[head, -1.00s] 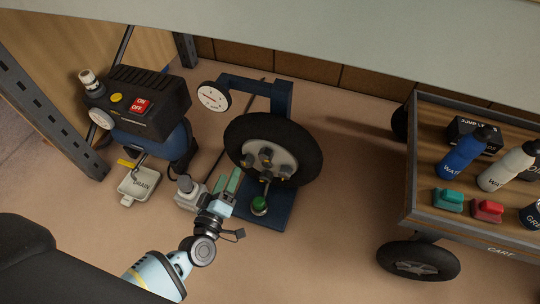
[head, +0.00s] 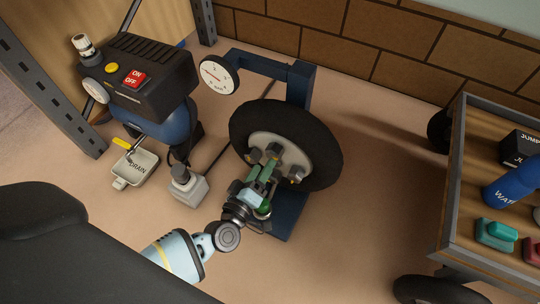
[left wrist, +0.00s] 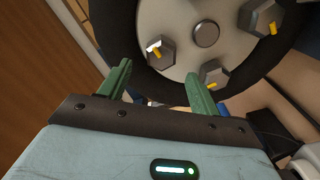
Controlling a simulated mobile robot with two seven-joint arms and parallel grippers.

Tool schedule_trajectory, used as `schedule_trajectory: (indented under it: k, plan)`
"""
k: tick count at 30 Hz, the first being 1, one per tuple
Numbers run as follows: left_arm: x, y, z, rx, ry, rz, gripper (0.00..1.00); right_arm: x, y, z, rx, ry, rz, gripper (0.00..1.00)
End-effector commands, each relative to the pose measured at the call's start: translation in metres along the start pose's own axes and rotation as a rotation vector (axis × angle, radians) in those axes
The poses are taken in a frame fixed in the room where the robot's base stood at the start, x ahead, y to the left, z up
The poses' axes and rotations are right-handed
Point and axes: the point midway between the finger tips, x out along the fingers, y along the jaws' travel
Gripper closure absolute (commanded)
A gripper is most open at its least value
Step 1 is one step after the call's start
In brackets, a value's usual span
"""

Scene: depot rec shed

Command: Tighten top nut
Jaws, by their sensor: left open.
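The wheel (head: 322,142) is a black tyre with a pale hub, held upright on a blue stand (head: 300,85). Its hub carries dark nuts with yellow marks. In the left wrist view I see nuts at the left (left wrist: 160,50), lower middle (left wrist: 213,73) and upper right (left wrist: 258,15), around a round centre cap (left wrist: 206,34). I cannot tell for sure which is the top nut. My left gripper (head: 265,172) is open in front of the hub. Its green fingers (left wrist: 158,72) stand apart, with the left nut just beyond the gap. My right gripper is not in view.
A compressor (head: 150,85) with a red switch stands at left, a drain tray (head: 137,168) below it. A grey block (head: 188,188) sits left of my gripper. A gauge (head: 219,74) hangs on the stand. A cart (head: 448,240) stands at right; floor between is clear.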

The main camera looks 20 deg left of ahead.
Motion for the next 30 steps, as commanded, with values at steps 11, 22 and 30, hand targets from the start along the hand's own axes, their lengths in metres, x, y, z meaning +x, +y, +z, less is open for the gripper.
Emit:
schedule_trajectory:
  k: [11,22,30]
  plan:
    - [0.048,-0.001,0.001,0.002,-0.001,0.0,0.37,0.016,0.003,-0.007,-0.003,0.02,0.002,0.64]
    - [0.052,-0.001,0.0,0.001,-0.001,-0.001,0.38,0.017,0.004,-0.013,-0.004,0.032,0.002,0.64]
    - [0.052,0.0,0.0,0.001,-0.001,0.0,0.74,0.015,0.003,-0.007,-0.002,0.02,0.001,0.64]
